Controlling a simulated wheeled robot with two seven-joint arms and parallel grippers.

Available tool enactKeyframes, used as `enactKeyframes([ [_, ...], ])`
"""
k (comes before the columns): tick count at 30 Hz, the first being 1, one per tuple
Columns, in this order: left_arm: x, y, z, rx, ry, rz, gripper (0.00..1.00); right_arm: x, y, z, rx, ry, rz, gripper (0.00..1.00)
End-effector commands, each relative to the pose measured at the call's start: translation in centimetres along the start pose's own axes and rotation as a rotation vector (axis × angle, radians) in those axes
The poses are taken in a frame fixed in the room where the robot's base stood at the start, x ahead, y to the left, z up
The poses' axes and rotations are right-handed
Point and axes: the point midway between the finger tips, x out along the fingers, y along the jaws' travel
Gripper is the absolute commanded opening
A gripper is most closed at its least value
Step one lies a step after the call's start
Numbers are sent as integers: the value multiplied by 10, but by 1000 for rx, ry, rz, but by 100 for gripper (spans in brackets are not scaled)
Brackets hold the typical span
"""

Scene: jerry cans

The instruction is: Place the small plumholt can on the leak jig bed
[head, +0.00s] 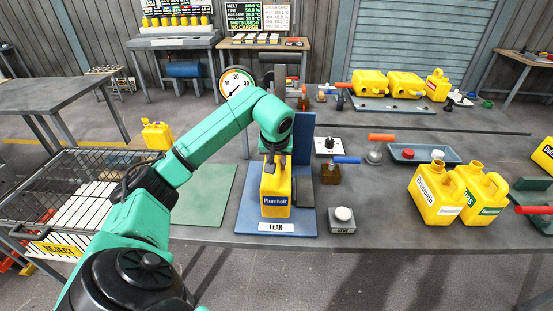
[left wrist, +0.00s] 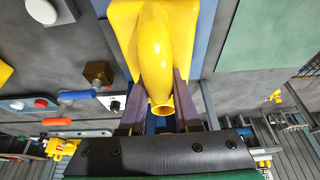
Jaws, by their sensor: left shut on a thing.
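The small yellow Plumholt can (head: 275,191), with a blue label, stands upright on or just above the blue leak jig bed (head: 258,225), behind its LEAK plate. I cannot tell whether its base touches the bed. My left gripper (head: 275,162) comes down from above and is shut on the can's top. In the left wrist view the can (left wrist: 124,22) shows its handle and open neck between the two fingers of the gripper (left wrist: 160,95). My right gripper is in neither view.
A VENT button box (head: 342,221) stands right of the bed. A brass valve with a blue lever (head: 346,160) is close by. Two larger yellow cans (head: 436,195) stand further right. A green mat (head: 205,195) lies clear on the left, beside the REJECT wire basket (head: 50,195).

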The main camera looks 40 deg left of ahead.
Motion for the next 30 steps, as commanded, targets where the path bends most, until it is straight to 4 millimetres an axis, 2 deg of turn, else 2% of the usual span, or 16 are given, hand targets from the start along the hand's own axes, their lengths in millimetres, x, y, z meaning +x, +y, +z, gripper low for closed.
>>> enactKeyframes([
  [1, -1, 2, -11, -4, -3, 5, 0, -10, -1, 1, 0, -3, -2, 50],
  [4, 8, 1, -22, -1, -2, 3, 0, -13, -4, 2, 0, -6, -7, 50],
  [11, 40, 0, -10, 2, -3, 0, 0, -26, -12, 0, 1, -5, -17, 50],
  [20, 46, 0, -8, 1, 1, 0, 0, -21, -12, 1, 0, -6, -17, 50],
  [21, 46, 0, -8, 1, 1, -1, 39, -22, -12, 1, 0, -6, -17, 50],
  [23, 45, 0, -8, 0, 0, 0, 61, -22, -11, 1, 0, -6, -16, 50],
  [30, 45, 0, -8, 0, 0, 0, 61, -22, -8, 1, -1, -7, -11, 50],
])
